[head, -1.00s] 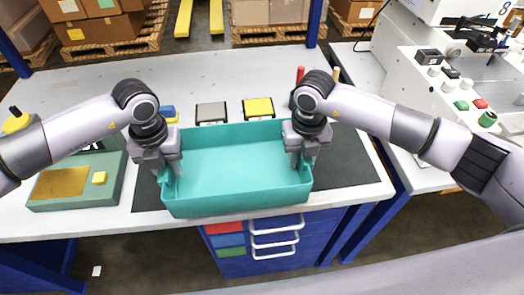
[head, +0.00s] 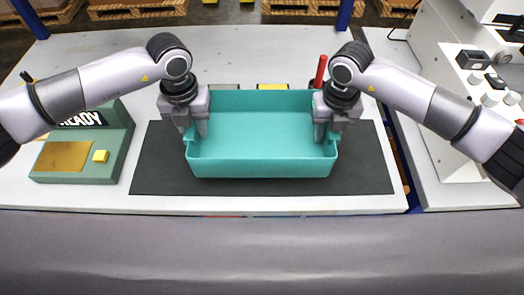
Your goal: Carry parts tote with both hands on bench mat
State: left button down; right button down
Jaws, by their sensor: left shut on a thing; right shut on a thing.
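The parts tote (head: 262,164) is a teal open box, empty inside as far as I see, level and over the dark bench mat (head: 160,183). Mat shows to its left, its right and in front of it. I cannot tell whether the tote touches the mat or hangs just above it. My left gripper (head: 195,132) is shut on the tote's left end wall. My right gripper (head: 327,135) is shut on its right end wall. The fingertips are partly hidden by the gripper bodies and the walls.
A green box with a READY display (head: 82,119) stands left of the mat. A red upright thing (head: 320,70) stands behind the tote's right end, near a yellow-topped block (head: 272,86) and a grey block (head: 223,87). A white machine (head: 455,100) with buttons stands at right.

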aim_at(198, 139)
pick_arm(q)
jog(key=shift+f, duration=0.1)
pick_arm(e)
jog(key=shift+f, duration=0.1)
